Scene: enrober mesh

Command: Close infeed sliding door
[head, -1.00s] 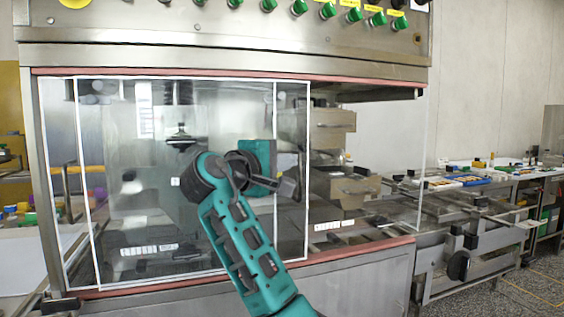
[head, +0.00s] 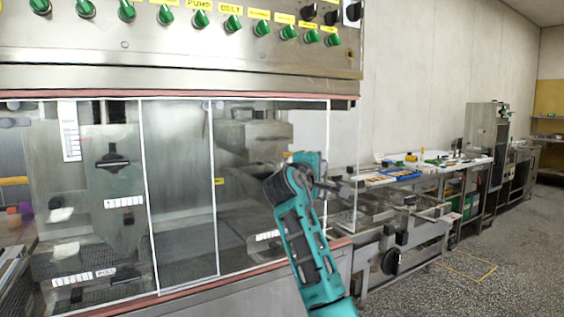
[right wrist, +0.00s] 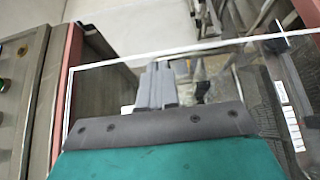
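The machine front has clear sliding panels with white edges. The right-hand door panel (head: 255,190) reaches almost to the right end of the opening, and its left part overlaps the other clear panel (head: 92,215). My right gripper (head: 338,187) is at the right panel's right edge. In the right wrist view its fingers (right wrist: 158,86) are together with nothing visible between them, and they cross the panel's white edge line. I cannot tell whether they touch it. My left gripper is out of view.
A control panel with green knobs (head: 200,19) is above the doors. A red strip (head: 190,287) runs along the lower sill. A metal conveyor frame (head: 400,225) stands right of the machine, with a loaded bench (head: 400,174) behind it. The floor at right is clear.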

